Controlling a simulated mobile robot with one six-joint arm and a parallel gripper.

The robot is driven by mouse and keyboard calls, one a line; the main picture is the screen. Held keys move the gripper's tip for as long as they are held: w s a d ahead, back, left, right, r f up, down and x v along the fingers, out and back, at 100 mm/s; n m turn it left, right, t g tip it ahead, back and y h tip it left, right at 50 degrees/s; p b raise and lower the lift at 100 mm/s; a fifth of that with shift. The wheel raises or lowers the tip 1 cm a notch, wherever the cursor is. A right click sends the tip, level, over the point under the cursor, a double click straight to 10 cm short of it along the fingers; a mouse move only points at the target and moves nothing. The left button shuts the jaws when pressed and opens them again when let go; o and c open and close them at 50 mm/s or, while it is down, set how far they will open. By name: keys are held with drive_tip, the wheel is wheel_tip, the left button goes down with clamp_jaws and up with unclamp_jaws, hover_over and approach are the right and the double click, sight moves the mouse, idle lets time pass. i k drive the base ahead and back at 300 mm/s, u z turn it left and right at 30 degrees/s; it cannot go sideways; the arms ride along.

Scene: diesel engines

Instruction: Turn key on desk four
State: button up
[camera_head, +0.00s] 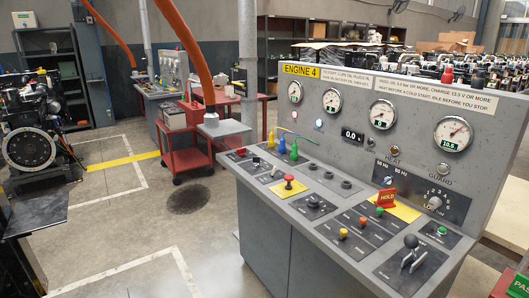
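Desk four is the grey control desk (275,215) on the right, with a yellow "ENGINE 4" label (301,71) on its upright panel. A small dark switch (314,201) sits on a dark plate in the sloping top, right of a red mushroom button (289,178). It may be the key, but it is too small to tell, and its turn position is unclear. A red "HOLD" tag (387,198) stands near a yellow plate further right. A lever with a black ball (410,241) is at the desk's near right. My gripper does not show in this view.
A black engine (30,145) stands at the left. A red cart (185,150) and another control desk (170,85) are behind desk four. Concrete floor (130,235) in front of the desk is open, with white lines and a dark stain.

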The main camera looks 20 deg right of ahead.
sight(256, 160)
drive_tip(key=z, duration=0.15)
drive_tip(key=i, duration=0.85)
drive_tip(key=u, duration=0.55)
drive_tip(key=i, duration=0.55)
drive_tip(key=u, duration=0.3)
